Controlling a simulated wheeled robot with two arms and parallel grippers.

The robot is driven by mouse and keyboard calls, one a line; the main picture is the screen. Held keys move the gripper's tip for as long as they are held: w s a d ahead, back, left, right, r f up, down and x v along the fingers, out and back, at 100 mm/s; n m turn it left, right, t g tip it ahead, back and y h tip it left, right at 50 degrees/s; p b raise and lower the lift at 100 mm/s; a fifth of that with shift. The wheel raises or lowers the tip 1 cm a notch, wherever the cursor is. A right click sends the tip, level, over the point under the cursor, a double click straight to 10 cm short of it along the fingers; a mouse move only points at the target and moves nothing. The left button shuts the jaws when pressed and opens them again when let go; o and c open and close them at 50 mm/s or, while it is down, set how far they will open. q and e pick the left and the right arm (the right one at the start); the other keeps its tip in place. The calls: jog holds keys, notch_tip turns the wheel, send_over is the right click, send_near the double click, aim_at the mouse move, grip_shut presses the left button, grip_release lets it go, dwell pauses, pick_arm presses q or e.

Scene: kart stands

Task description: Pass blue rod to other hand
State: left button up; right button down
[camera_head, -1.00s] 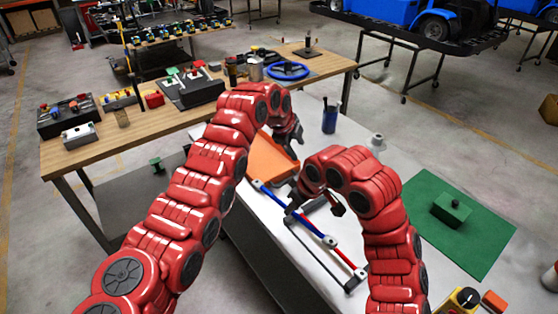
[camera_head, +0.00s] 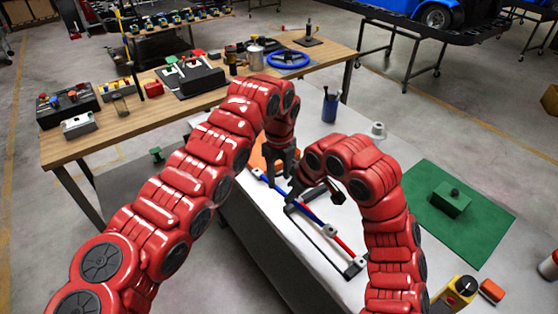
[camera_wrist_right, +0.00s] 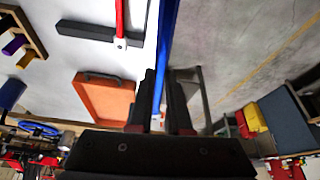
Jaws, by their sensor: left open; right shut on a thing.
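The blue rod (camera_head: 311,213) slants over the white table in the head view. In the right wrist view the blue rod (camera_wrist_right: 167,50) runs up between the fingers of my right gripper (camera_wrist_right: 165,98). My right gripper (camera_head: 294,193) is shut on it; the arm partly hides the grip in the head view. My left gripper (camera_head: 279,166) is open and points down close to the rod's upper left part, beside my right gripper. Whether it touches the rod cannot be told.
A red rod (camera_head: 343,244) with pale end blocks lies near a dark bar on the white table (camera_head: 385,180). An orange tray (camera_wrist_right: 105,97) lies beside the grippers. A green mat (camera_head: 480,225) with a green block is at right.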

pick_arm(q)
jog(key=shift+f, duration=1.5)
jog(key=shift+c, duration=0.3)
jog(key=c, duration=0.7)
grip_shut()
pick_arm(e)
jog(key=shift+a, duration=0.1)
pick_arm(q)
jog(key=shift+d+r, duration=0.1)
jog(key=shift+d, duration=0.1)
pick_arm(e)
jog(key=shift+s+a, duration=0.15)
jog(key=shift+a, duration=0.05)
jog(key=c, duration=0.8)
grip_release()
jog(key=shift+d, duration=0.1)
pick_arm(q)
jog(key=shift+a, duration=0.1)
pick_arm(e)
jog(key=shift+o, duration=0.2)
jog(key=shift+d, duration=0.1)
